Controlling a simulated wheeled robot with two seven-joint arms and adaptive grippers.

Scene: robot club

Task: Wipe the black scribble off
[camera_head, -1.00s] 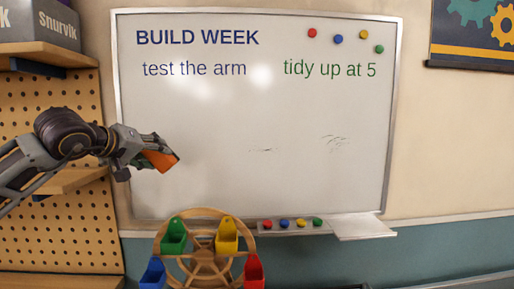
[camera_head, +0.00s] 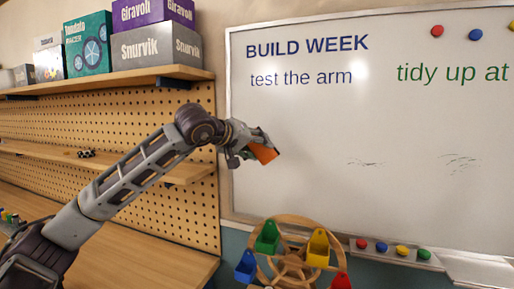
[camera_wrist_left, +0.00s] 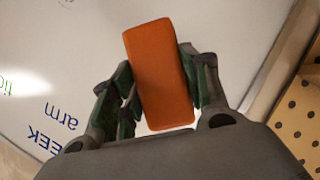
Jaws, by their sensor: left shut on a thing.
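The whiteboard (camera_head: 330,140) fills the right half of the head view, with blue and green writing at its top. Faint black scribble traces remain as two patches, a left one (camera_head: 365,163) and a right one (camera_head: 460,160). My left gripper (camera_head: 250,147) is in front of the board's left edge area, left of both patches. It is shut on an orange block-shaped eraser (camera_head: 264,152). In the left wrist view the orange eraser (camera_wrist_left: 160,75) sits between the two fingers. Whether it touches the board cannot be told. My right gripper is not in view.
A wooden wheel (camera_head: 290,262) with coloured buckets stands below the board. A tray (camera_head: 395,252) with coloured magnets runs along the board's lower edge. A pegboard shelf unit (camera_head: 130,180) with boxes (camera_head: 155,45) stands at left.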

